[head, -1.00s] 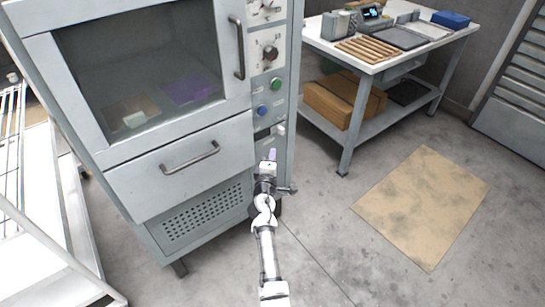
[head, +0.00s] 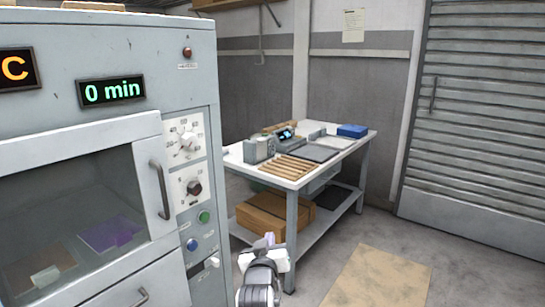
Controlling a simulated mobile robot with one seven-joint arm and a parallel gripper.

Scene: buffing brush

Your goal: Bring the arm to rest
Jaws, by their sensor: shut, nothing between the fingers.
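My gripper (head: 270,239) is at the bottom middle of the head view, at the end of my white and grey arm. It is small and seen from behind, shut, with nothing seen held in it. It appears just right of the grey oven cabinet (head: 203,137), in front of the workbench's lower shelf in the picture. The rest of my arm is cut off by the bottom edge.
The cabinet has a glass door, knobs, buttons and a "0 min" display (head: 111,92). A workbench (head: 352,146) carries wooden strips, trays and a blue box (head: 352,131); a cardboard box (head: 262,213) sits below. A tan mat (head: 380,280) lies on open floor.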

